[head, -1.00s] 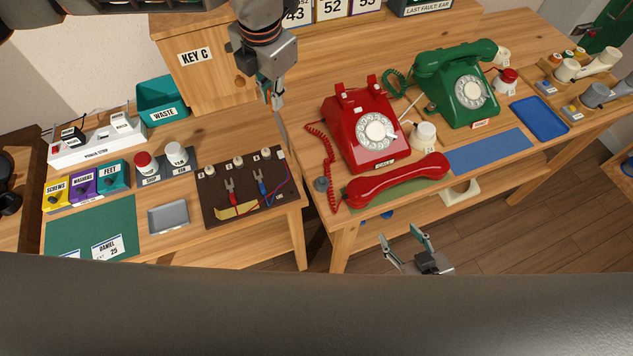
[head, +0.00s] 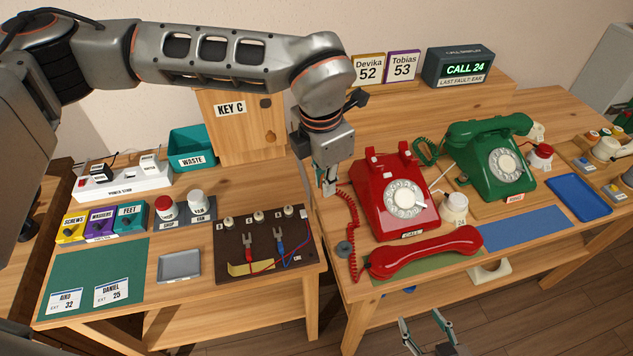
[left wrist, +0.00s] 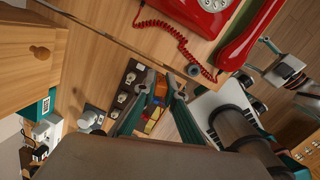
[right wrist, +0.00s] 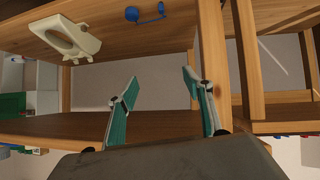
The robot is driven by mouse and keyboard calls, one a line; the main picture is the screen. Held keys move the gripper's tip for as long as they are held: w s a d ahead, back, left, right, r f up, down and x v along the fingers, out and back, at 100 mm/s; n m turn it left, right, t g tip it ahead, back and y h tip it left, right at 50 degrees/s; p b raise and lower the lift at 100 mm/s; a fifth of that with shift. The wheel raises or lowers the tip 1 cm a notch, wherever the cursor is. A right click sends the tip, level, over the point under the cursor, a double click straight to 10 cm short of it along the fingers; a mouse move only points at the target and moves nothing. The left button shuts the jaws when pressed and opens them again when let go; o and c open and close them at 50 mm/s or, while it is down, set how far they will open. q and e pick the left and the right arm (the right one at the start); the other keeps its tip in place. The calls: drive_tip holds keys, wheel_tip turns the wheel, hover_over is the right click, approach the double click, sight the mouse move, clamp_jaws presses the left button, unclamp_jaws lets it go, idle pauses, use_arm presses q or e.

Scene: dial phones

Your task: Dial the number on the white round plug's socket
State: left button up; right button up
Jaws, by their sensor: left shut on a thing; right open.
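The power strip (head: 122,186) stands at the back left with black and white plugs. The white plug (head: 150,166) is at its right part; its round shape and socket number are too small to tell. The red dial phone (head: 395,190) has its red handset (head: 425,252) lying off in front of it. The green dial phone (head: 490,155) carries its handset. My left gripper (head: 327,188) is above the bench, left of the red phone. In the left wrist view an orange thing (left wrist: 160,88) shows between its fingers; what it is stays unclear. My right gripper (head: 427,328) is open and empty below the front edge.
The call display (head: 460,68) reads CALL 24. A dark board (head: 225,262) with red and blue clips lies left of my left gripper. A coiled red cord (head: 352,215) hangs beside the red phone. A blue mat (head: 525,230) is bare.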

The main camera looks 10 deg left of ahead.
use_arm(q)
drive_tip(key=shift+s+d+f+m+g+h+b, duration=0.2)
drive_tip(key=shift+s+d+f+m+b, duration=0.3)
drive_tip(key=shift+s+d+f+b, duration=0.55)
drive_tip(key=shift+s+d+f+m+g+h+b, duration=0.2)
drive_tip(key=shift+s+d+f+m+b, duration=0.45)
drive_tip(key=shift+f, duration=0.65)
drive_tip(key=shift+s+d+f+m+g+h+b, duration=0.1)
drive_tip(key=shift+s+d+f+m+g+b, duration=0.2)
drive_tip(key=shift+s+d+f+b, duration=0.6)
drive_tip(key=shift+s+f, duration=0.3)
drive_tip(key=shift+f, duration=0.45)
drive_tip(key=shift+p, duration=0.3)
drive_tip(key=shift+f+b, duration=0.45)
drive_tip(key=shift+f, duration=0.85)
